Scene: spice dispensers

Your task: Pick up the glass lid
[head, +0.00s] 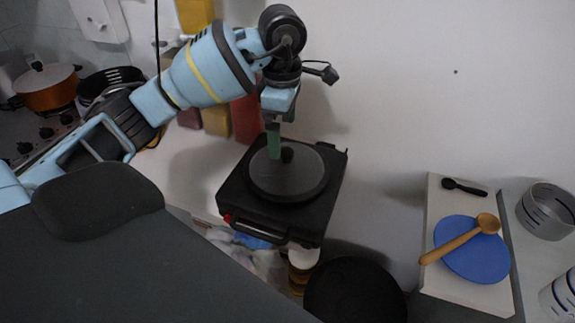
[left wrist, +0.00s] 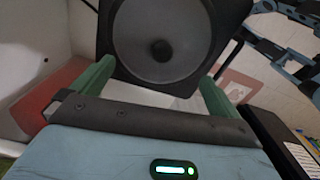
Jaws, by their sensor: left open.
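The glass lid (head: 300,185) is a round grey disc with a black knob (head: 287,155). It lies flat on a black square appliance (head: 236,197) in the middle of the head view. The lid also shows at the top of the left wrist view (left wrist: 150,22), with its knob (left wrist: 161,50) near the centre. My left gripper (head: 273,150) points down over the lid, close beside the knob in the head view. In the left wrist view its green fingers (left wrist: 157,76) are spread apart and empty, with the knob seen between them. My right gripper is not visible.
Right of the appliance is a white board (head: 437,210) with a blue plate (head: 480,262) and wooden spoon (head: 450,246). A black pan (head: 355,292) is below. An orange pot (head: 47,88) stands at far left. The wall is close behind the appliance.

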